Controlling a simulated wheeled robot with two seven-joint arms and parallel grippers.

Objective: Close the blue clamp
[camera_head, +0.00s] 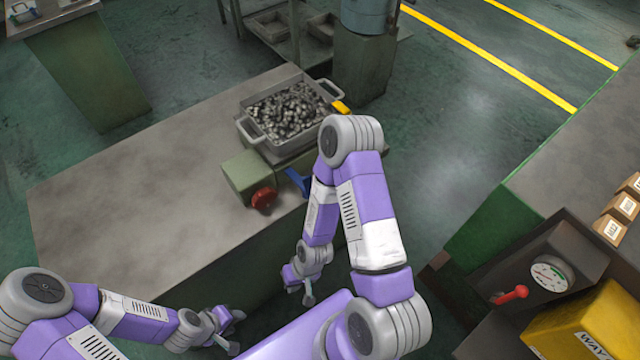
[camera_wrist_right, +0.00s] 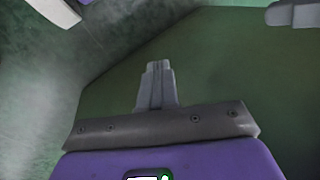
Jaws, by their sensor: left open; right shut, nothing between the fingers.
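The blue clamp (camera_head: 297,182) is a small blue lever at the near right edge of the workbench, below the tray of metal parts (camera_head: 250,128). My right arm hides part of it. My right gripper (camera_head: 309,298) hangs below and in front of the bench edge, apart from the clamp. In the right wrist view its fingers (camera_wrist_right: 157,72) are shut together with nothing between them. The clamp is not seen in that view. My left gripper (camera_head: 236,331) is open and empty at the lower left, in front of the bench.
A green box (camera_head: 247,176) with a red knob (camera_head: 264,199) sits left of the clamp. A yellow piece (camera_head: 341,107) is by the tray. A gauge panel (camera_head: 549,273) with a red lever (camera_head: 511,295) stands at the right. The bench top's left part is clear.

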